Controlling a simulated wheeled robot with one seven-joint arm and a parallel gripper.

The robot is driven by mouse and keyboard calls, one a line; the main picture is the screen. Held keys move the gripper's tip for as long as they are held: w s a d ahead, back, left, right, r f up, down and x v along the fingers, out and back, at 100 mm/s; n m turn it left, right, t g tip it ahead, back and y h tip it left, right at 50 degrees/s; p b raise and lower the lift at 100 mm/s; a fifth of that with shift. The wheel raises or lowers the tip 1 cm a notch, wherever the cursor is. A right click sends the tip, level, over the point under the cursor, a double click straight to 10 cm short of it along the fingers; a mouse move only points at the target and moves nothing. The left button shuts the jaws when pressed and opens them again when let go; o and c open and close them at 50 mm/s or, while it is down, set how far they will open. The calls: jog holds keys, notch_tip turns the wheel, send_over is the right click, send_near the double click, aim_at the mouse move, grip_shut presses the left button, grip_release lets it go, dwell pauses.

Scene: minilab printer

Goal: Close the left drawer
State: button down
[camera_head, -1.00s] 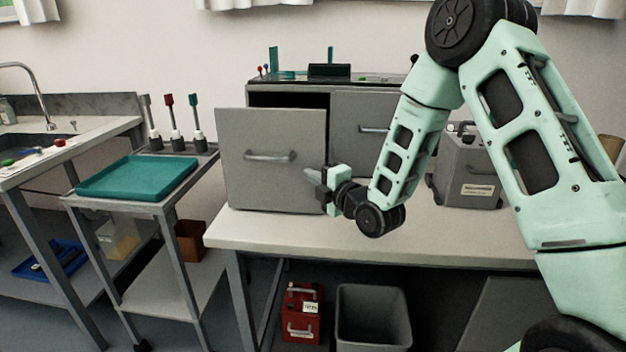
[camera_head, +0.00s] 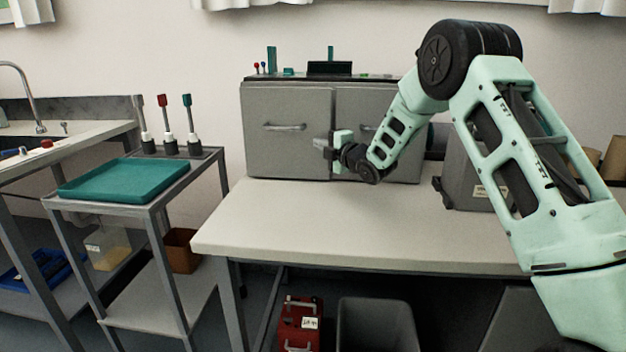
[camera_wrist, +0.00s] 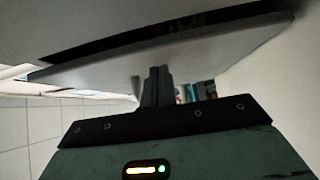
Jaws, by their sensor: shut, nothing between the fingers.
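The left drawer (camera_head: 285,155) is a grey front with a horizontal handle (camera_head: 284,127), on the left half of the grey cabinet on the bench.
A teal tray (camera_head: 122,180) and several upright tools (camera_head: 165,130) are on a cart at the left. A grey case (camera_head: 470,165) stands on the bench right of the cabinet, partly behind my arm. The bench top (camera_head: 300,215) before the cabinet is clear.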

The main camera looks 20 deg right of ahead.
jog(key=shift+w+d+r, duration=0.2)
jog(key=shift+w+d, duration=0.35)
jog(key=shift+w, duration=0.25)
jog(key=shift+d, duration=0.1)
